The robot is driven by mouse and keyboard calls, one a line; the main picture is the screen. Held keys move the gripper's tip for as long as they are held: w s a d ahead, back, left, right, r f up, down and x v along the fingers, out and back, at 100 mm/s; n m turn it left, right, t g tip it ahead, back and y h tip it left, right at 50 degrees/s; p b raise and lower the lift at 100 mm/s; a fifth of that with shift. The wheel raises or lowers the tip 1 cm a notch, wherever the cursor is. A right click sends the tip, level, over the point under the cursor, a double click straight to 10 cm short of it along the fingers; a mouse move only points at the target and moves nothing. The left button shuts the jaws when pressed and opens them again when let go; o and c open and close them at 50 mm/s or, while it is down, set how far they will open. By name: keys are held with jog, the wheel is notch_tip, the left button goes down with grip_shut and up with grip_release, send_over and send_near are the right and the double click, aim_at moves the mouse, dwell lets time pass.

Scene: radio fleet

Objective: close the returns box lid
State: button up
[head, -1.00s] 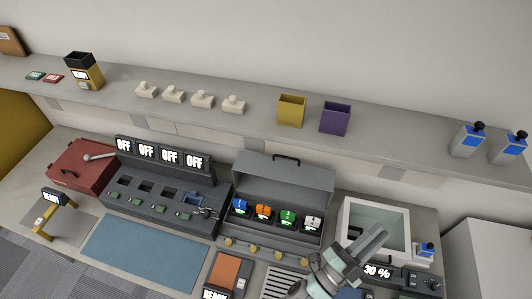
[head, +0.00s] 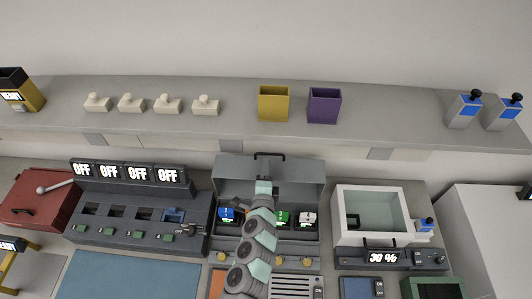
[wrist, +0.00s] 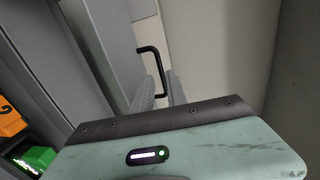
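The returns box (head: 307,247) is a grey box at the back of the counter. Its lid (head: 304,172) stands open, upright at the rear, with a black handle (head: 269,155) on its top edge. The handle shows in the wrist view (wrist: 154,62) just beyond my fingers. My gripper (head: 263,184) is in front of the lid, just below the handle. In the wrist view its two fingers (wrist: 162,94) stand apart, with the lower end of the handle showing between them; contact cannot be told. Blue, green and white radios show inside; my arm covers part of the box.
A shelf (head: 370,116) with a yellow bin (head: 273,104) and a purple bin (head: 324,106) runs behind and above the lid. A charger rack (head: 133,220) stands left, a white open-topped box (head: 340,213) right.

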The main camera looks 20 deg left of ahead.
aim_at(267, 154)
jog(key=shift+p+x, duration=0.3)
jog(key=shift+x, duration=3.3)
jog(key=shift+c, duration=0.5)
grip_shut()
jog(key=shift+r, duration=0.1)
